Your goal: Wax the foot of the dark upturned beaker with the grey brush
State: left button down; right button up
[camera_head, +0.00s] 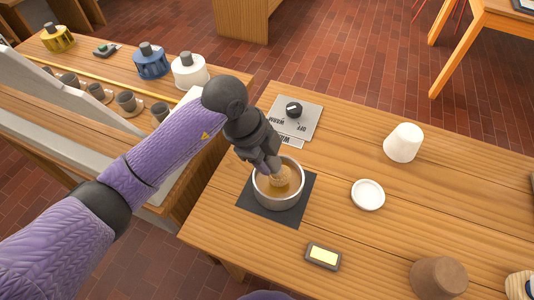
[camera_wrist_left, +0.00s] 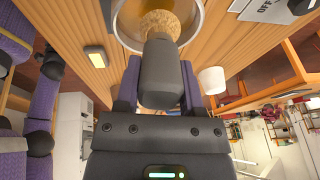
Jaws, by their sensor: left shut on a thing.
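My left gripper (camera_head: 266,163) is shut on the grey brush (camera_wrist_left: 160,75), whose grey handle sits between the purple fingers in the left wrist view. Its tan bristle head (camera_head: 280,178) points down inside a round metal pot (camera_head: 262,200) holding amber-brown wax. The bristle tip is at the wax; how deep it goes I cannot tell. The dark brown upturned beaker (camera_head: 438,278) stands at the lower right of the table, apart from the brush, its foot upward. My right gripper is not in view.
The pot stands on a dark square plate (camera_head: 296,216), near a warmer dial (camera_head: 293,109). A white upturned beaker (camera_head: 403,142), a white dish (camera_head: 368,195) and a small box with a yellow panel (camera_head: 323,256) stand on the table. Bare wood lies between them.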

pick_arm(q)
jog(key=shift+f+b, duration=0.3)
jog(key=shift+f, duration=0.3)
dwell(0.7)
jog(key=shift+f, duration=0.1)
dwell(1.4)
notch_tip(320, 180, up, 7)
jog(key=p, duration=0.8)
